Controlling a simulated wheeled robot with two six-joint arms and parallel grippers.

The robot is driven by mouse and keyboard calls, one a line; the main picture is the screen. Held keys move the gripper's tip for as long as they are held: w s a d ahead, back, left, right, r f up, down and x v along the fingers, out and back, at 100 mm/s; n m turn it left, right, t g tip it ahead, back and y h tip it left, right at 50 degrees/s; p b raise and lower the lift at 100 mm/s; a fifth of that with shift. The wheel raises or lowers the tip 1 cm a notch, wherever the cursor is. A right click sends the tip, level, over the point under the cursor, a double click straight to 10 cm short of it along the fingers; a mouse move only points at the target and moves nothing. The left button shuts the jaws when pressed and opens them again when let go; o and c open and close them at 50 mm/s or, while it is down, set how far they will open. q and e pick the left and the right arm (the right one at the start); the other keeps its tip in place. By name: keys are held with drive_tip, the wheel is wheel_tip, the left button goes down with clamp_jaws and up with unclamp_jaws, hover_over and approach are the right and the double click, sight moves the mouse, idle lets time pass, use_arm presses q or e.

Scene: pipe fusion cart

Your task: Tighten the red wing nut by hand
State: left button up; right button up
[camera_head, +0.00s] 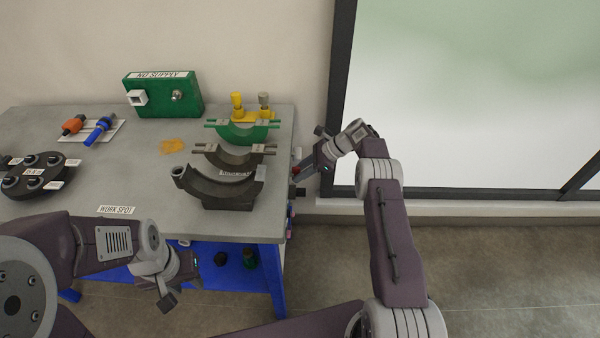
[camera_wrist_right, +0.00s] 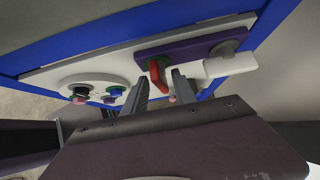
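The red wing nut (camera_wrist_right: 157,75) sits on a purple bar (camera_wrist_right: 190,45) on the white side panel of the cart. In the right wrist view my right gripper (camera_wrist_right: 160,82) has its two fingers apart, with the red nut in the gap near the fingertips. I cannot tell whether the fingers touch it. In the head view the right gripper (camera_head: 304,170) is at the table's right edge, where the nut is hardly visible. My left gripper (camera_head: 192,268) hangs by the table's front edge, away from the nut; its fingers are unclear.
A grey knob (camera_wrist_right: 224,48) sits on the same bar, with a white block (camera_wrist_right: 230,66) near it. Several coloured round parts (camera_wrist_right: 100,92) are to the left on the panel. Curved clamp shells (camera_head: 215,188) stand on the table (camera_head: 130,185) near its right edge. A window is behind the right arm.

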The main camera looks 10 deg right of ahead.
drive_tip(key=p+v, duration=0.1)
drive_tip(key=v, duration=0.8)
